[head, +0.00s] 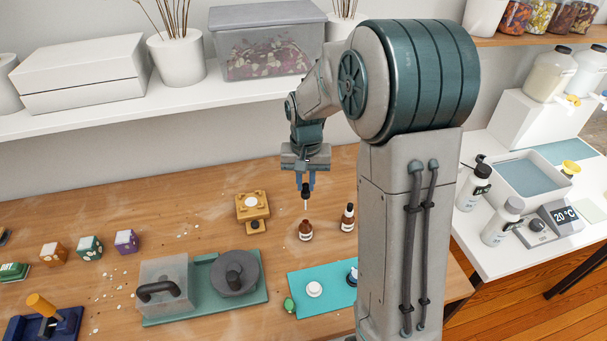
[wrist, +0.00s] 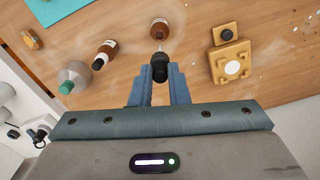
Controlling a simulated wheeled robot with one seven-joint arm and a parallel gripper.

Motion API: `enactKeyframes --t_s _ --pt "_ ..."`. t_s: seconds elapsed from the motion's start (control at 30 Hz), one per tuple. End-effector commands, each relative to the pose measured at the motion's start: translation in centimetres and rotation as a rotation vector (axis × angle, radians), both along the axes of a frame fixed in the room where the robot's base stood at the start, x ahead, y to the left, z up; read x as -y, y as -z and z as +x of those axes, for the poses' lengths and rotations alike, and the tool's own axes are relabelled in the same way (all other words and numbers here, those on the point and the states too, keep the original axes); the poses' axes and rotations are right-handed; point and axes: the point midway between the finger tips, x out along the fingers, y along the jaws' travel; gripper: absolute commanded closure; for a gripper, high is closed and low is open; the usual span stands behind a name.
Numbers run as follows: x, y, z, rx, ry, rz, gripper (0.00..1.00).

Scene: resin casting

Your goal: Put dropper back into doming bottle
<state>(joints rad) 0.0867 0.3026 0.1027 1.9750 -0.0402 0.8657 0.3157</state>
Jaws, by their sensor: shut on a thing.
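My gripper (head: 305,184) is shut on the dropper (head: 306,195), gripping its black top, with the thin glass tube pointing down. In the wrist view the dropper (wrist: 160,67) sits between the two blue fingers. An open brown bottle (head: 305,231), the apparent doming bottle, stands upright on the wooden table just below the dropper. It also shows in the wrist view (wrist: 159,29), beyond the dropper's end. The tube's tip appears slightly above the bottle's mouth; exact alignment is hard to tell. A second brown bottle (head: 347,219) with a black dropper top stands to the right.
A yellow block device (head: 252,207) stands left of the open bottle. A teal mat (head: 326,297) with a white round piece lies in front. A grey bottle (wrist: 73,77) stands beyond the capped bottle in the wrist view. A shelf (head: 160,100) runs behind.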

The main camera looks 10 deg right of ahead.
Motion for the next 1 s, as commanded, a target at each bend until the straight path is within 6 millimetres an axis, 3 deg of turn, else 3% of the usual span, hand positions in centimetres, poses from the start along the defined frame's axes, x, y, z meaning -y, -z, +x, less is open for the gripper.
enactKeyframes --t_s 0.27,0.7,1.0 --pt "-0.1 0.0 -0.1 0.001 0.014 0.000 0.91" --pt "0.0 3.6 -0.1 0.000 0.013 0.000 0.91" --pt "0.0 3.8 0.0 0.000 0.014 0.000 0.91"
